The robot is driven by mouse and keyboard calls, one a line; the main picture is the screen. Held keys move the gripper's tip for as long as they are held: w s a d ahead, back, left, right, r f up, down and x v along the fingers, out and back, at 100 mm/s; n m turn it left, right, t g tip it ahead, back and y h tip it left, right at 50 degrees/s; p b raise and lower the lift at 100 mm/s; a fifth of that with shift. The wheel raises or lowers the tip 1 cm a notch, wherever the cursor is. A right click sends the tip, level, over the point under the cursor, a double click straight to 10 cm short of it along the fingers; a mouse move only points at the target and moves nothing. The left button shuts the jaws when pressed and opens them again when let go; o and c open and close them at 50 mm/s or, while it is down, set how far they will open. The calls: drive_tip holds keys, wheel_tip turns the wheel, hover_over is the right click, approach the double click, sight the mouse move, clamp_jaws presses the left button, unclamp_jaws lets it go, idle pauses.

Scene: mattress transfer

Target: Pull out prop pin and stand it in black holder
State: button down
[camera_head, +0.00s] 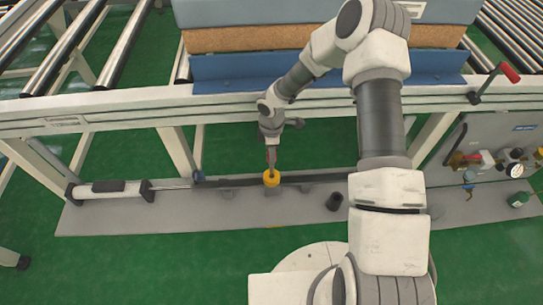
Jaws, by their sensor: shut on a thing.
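My gripper (271,157) points down at the dark bar above the grey base plate. It is shut on the prop pin, whose grip is small and partly hidden by the fingers. A yellow piece (271,178) shows right below the fingertips at the bar; I cannot tell whether it is part of the pin or a collar around it. The black holder (334,202) is a short, dark, open-topped cup. It stands apart on the grey plate, to the right of and nearer than the gripper.
A white cylinder (112,191) with a metal rod lies on the left of the grey base plate (130,222). The pale frame rail (120,115) and blue lift plate (320,75) sit above. Valves and a gauge (515,169) are at right. My arm covers the right centre.

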drive_tip(key=shift+r, duration=0.15)
drive_tip(key=shift+r+p, duration=2.85)
drive_tip(key=shift+r, duration=0.75)
